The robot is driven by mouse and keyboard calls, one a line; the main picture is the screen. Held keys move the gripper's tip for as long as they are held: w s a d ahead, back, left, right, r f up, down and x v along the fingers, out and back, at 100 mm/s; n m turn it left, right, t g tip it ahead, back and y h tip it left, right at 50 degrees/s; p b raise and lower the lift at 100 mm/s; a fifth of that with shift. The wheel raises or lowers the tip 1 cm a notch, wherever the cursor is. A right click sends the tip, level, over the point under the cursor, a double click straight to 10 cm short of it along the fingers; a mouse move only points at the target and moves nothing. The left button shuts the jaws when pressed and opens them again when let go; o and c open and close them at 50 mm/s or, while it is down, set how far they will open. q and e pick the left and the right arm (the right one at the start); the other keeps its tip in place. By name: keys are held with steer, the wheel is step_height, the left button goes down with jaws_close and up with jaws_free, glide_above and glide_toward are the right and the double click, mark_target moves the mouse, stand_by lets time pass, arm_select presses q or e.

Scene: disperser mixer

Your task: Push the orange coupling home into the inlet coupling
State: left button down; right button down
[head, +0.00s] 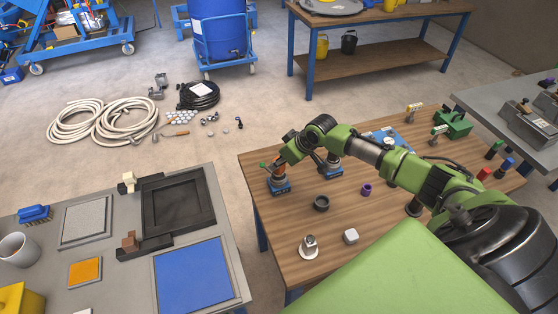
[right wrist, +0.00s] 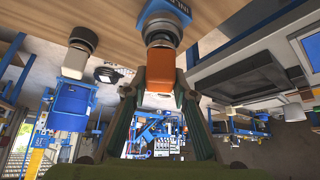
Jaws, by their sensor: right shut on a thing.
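The orange coupling (right wrist: 160,70) is between the fingers of my right gripper (right wrist: 160,84) in the right wrist view. The gripper is shut on it. The inlet coupling (right wrist: 161,28), a pale and dark ringed fitting on a blue base, is directly in line with the orange coupling's end. They appear to meet, but I cannot tell how deep the orange one sits. In the head view my right gripper (head: 281,159) is at the wooden table's far left corner, above the blue base (head: 280,187); the arm partly hides the joint. My left gripper is not in view.
A second blue-based fitting (head: 329,170) stands close to the right on the wooden table (head: 285,222). A dark ring (head: 321,203), a purple ring (head: 366,189) and a white-grey fitting (head: 309,247) stand nearer. A grey table (head: 225,218) is at the left, across a gap.

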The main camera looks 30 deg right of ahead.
steer(key=shift+f+b, duration=0.35)
steer(key=shift+f, duration=0.4)
steer(key=c, duration=1.6)
jaws_free()
steer(key=v, duration=1.2)
steer(key=shift+r, duration=0.1)
